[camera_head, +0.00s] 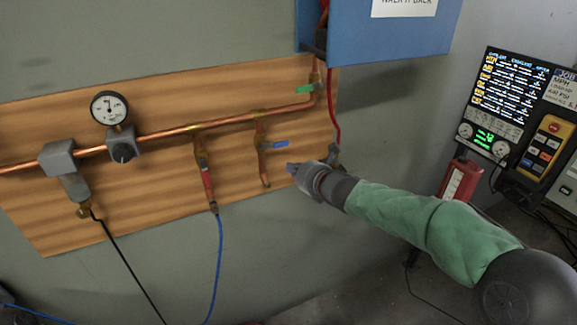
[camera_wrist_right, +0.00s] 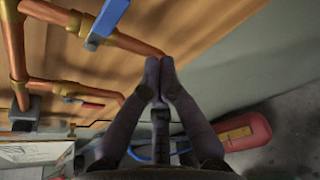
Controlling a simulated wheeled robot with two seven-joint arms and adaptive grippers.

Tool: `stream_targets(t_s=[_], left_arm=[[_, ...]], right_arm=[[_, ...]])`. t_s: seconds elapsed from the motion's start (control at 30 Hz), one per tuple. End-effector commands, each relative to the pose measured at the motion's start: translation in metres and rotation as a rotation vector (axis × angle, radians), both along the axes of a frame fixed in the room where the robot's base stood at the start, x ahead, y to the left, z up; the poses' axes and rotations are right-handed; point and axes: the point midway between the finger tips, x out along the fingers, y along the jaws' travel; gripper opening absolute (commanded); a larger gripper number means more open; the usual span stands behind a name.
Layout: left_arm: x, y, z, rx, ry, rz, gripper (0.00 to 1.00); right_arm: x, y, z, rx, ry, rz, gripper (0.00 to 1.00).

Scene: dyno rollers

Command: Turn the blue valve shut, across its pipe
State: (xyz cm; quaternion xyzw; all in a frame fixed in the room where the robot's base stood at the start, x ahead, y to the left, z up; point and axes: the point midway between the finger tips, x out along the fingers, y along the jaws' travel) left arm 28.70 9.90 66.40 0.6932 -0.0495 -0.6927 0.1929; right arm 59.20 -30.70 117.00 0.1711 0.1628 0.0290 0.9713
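The blue valve handle (camera_head: 280,143) sits on a short copper drop pipe (camera_head: 265,178) on the wooden board. The handle points to the right and lies roughly across that pipe. In the right wrist view the blue handle (camera_wrist_right: 108,18) is at the upper left, also across its pipe. My right gripper (camera_head: 292,169) is to the right of and below the handle, apart from it. In the right wrist view its fingertips (camera_wrist_right: 160,62) are together with nothing seen between them, close in the picture to the pipe's open end. My left gripper is in neither view.
A red-handled valve (camera_head: 207,180) with a blue hose hangs to the left. A green handle (camera_head: 305,89) is above, under the blue box (camera_head: 390,35). A gauge (camera_head: 109,107) and regulator are further left. A red extinguisher (camera_head: 460,182) and a screen (camera_head: 510,90) stand right.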

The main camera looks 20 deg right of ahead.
Motion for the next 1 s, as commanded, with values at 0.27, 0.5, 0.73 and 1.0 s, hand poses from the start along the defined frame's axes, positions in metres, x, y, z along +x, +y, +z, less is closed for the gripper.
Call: stream_targets(t_s=[0.27,0.5,0.73,1.0], left_arm=[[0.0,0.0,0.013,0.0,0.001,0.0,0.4],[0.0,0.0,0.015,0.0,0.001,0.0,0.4],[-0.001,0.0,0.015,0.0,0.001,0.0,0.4],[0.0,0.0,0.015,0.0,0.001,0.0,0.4]], right_arm=[[-0.042,-0.001,0.016,-0.001,0.001,-0.002,0.0],[-0.054,-0.001,0.018,0.001,0.002,-0.001,0.0],[-0.055,-0.001,0.018,0.0,0.002,0.0,0.0],[-0.054,-0.001,0.017,0.002,0.003,0.0,0.0]])
